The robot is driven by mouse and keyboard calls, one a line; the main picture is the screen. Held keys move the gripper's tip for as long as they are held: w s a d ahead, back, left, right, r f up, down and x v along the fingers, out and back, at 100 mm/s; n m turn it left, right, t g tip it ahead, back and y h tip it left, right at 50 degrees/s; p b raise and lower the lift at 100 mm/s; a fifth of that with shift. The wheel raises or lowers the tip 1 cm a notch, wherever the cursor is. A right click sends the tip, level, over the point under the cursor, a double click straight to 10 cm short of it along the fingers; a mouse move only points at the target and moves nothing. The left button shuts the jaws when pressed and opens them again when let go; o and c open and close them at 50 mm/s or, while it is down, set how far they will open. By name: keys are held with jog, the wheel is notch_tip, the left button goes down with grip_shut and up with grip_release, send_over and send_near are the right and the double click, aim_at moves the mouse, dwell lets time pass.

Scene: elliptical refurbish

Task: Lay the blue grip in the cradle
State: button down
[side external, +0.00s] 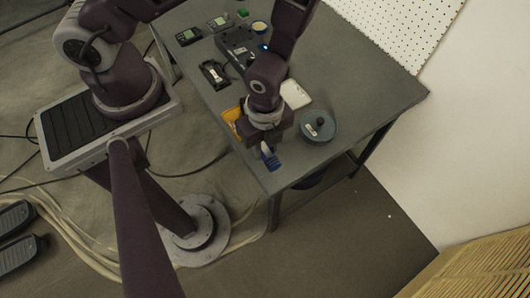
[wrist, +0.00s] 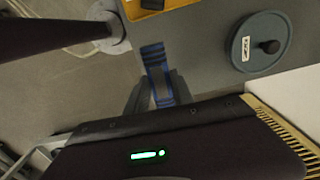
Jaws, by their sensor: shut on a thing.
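The blue grip (side external: 272,163) is in my gripper (side external: 268,150), near the front edge of the grey table. In the wrist view the grip (wrist: 153,55) is blue with dark bands. It sits between the two dark fingers of my gripper (wrist: 157,90), which are shut on it. Its far end sticks out past the fingertips. I cannot tell whether it touches the table. A black holder with a pale piece inside (side external: 213,75) lies farther back on the table; it may be the cradle, but I cannot tell for sure.
A round teal disc with a black knob (side external: 319,128) lies right of my gripper. A yellow tray (side external: 230,115) is just left, partly hidden by my arm. A white block (side external: 296,94), a dark device (side external: 236,46) and small consoles (side external: 188,36) stand behind. The table's right end (side external: 385,98) is clear.

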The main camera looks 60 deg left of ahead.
jog(key=r, duration=0.4)
jog(key=shift+w+a+r, duration=0.25)
jog(key=shift+w+r, duration=0.05)
jog(key=shift+r, duration=0.1)
jog(key=w+a, duration=0.6)
jog(key=a, duration=0.6)
send_near(214, 74)
jog(key=shift+n, duration=0.3)
jog(key=shift+f, duration=2.6)
jog(key=shift+f, duration=0.5)
jog(key=c, duration=1)
grip_release()
